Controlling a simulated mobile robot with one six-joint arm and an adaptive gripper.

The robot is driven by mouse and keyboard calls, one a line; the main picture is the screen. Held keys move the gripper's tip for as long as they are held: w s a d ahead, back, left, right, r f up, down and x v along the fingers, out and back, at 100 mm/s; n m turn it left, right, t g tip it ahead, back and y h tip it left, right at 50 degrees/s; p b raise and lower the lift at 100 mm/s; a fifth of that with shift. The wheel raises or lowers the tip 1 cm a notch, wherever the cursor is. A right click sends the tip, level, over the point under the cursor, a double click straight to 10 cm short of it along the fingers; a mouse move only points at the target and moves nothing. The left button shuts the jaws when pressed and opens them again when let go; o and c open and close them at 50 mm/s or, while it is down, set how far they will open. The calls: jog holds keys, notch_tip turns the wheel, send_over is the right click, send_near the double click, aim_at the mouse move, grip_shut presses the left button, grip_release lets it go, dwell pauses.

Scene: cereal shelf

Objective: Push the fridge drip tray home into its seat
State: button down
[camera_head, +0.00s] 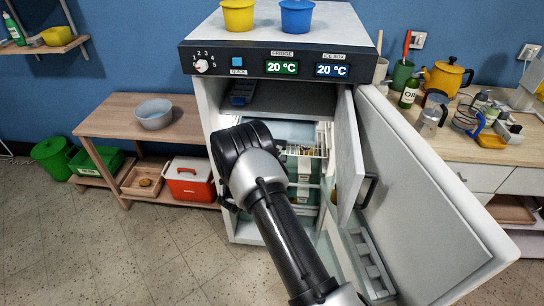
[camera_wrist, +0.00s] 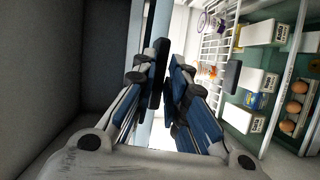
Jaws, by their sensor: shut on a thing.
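My gripper (camera_wrist: 167,68) shows in the wrist view with its dark and blue fingers nearly together, closed on a thin pale edge (camera_wrist: 158,132) that I take to be the drip tray. Most of the tray is hidden by the fingers, so how far in it sits cannot be told. In the head view my arm covers the gripper and the tray. The fridge (camera_head: 212,105) stands open, with the dark ice box compartment (camera_head: 290,97) at the top and shelves below.
The fridge door (camera_head: 420,200) and the smaller ice box door (camera_head: 344,155) stand open on the right. A wire rack (camera_wrist: 217,45) and shelves with cartons (camera_wrist: 262,82) and eggs (camera_wrist: 291,108) lie close to the gripper. A low bench (camera_head: 110,115) stands at left.

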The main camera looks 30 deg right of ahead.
aim_at(280, 125)
jog(key=shift+w+d+b, duration=0.25)
jog(key=shift+w+d, duration=0.15)
jog(key=shift+w, duration=0.2)
jog(key=shift+w+d+b, duration=0.25)
jog(key=shift+w+d, duration=0.1)
jog(key=shift+w, duration=0.2)
jog(key=shift+w+d+f, duration=0.1)
jog(key=shift+w+d, duration=0.95)
jog(key=shift+w, duration=0.5)
jog(key=shift+w+d+r, duration=0.1)
jog(key=shift+w+d, duration=0.95)
jog(key=shift+w, duration=0.5)
jog(key=shift+w+d+f, duration=0.1)
jog(key=shift+w+d, duration=0.95)
jog(key=shift+w, duration=0.5)
jog(key=c, duration=1.5)
grip_release()
jog(key=shift+w, duration=0.1)
jog(key=v, duration=1.2)
